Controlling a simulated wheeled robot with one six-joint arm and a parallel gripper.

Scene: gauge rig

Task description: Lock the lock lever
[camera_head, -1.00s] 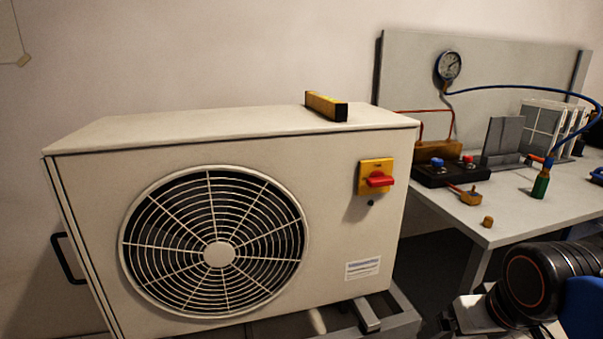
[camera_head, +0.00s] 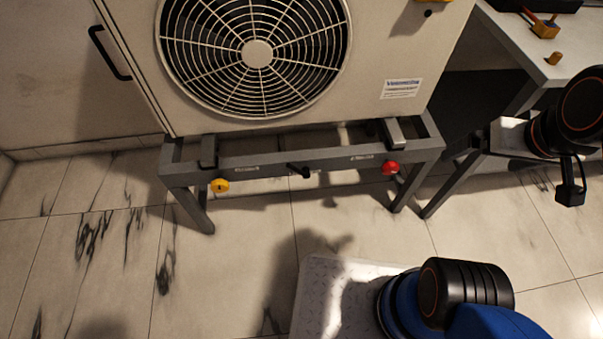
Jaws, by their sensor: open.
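The lock lever (camera_head: 298,170) is a small black handle at the middle of the grey stand's front rail. It sticks out and slants down to the right. A small pale label (camera_head: 247,168) lies left of it and another (camera_head: 362,157) lies right of it. Their wording is too small to read. My gripper (camera_head: 487,140) is at the right, with a light grey body beside a black arm joint. Its jaws are open, with nothing seen between them, though the fingers are hard to make out. It is well to the right of the lever and apart from it.
A yellow knob (camera_head: 219,185) and a red knob (camera_head: 390,168) flank the lever on the grey stand (camera_head: 330,158). The fan unit (camera_head: 365,60) sits above. A workbench (camera_head: 520,45) stands at the right. The tiled floor (camera_head: 250,235) before the stand is clear.

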